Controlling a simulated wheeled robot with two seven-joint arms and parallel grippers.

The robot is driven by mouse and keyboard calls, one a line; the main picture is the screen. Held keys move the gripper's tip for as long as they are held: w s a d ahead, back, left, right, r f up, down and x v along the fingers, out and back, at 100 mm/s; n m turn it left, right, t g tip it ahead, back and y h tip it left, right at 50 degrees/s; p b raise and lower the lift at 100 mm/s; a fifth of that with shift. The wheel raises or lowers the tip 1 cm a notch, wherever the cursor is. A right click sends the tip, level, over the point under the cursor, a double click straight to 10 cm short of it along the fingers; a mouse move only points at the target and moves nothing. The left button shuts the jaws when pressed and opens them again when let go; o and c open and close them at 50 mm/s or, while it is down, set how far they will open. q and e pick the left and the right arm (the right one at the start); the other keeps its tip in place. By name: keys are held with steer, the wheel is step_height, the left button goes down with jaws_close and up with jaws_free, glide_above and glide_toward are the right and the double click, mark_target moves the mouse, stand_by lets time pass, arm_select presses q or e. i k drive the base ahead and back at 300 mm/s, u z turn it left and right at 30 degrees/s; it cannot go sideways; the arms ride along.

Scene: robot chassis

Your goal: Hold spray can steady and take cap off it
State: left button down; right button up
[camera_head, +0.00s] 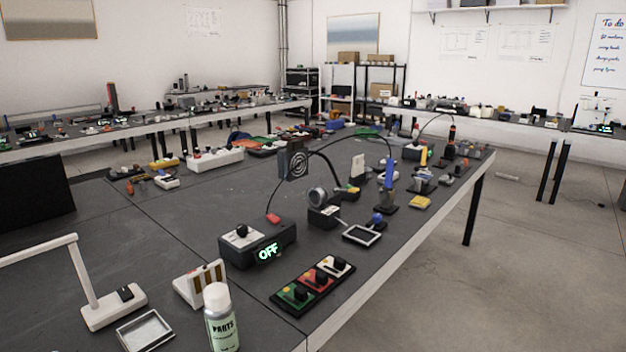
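The spray can (222,322) stands upright near the front edge of the dark workbench, at the bottom of the head view. Its body is pale green with dark lettering that includes "PARTS". Its whitish rounded cap (216,294) sits on top of it. The can's base is at the bottom edge of the picture. Neither of my grippers shows in this view.
The workbench (200,200) holds a white lamp (115,305), an empty metal tray (146,331), a white holder (201,284), a box reading "OFF" (258,243) and a panel of coloured switches (313,284) close around the can.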

mark_target(222, 326)
steer(key=z, duration=1.95)
steer(key=i, duration=1.2)
steer(key=u, duration=3.6)
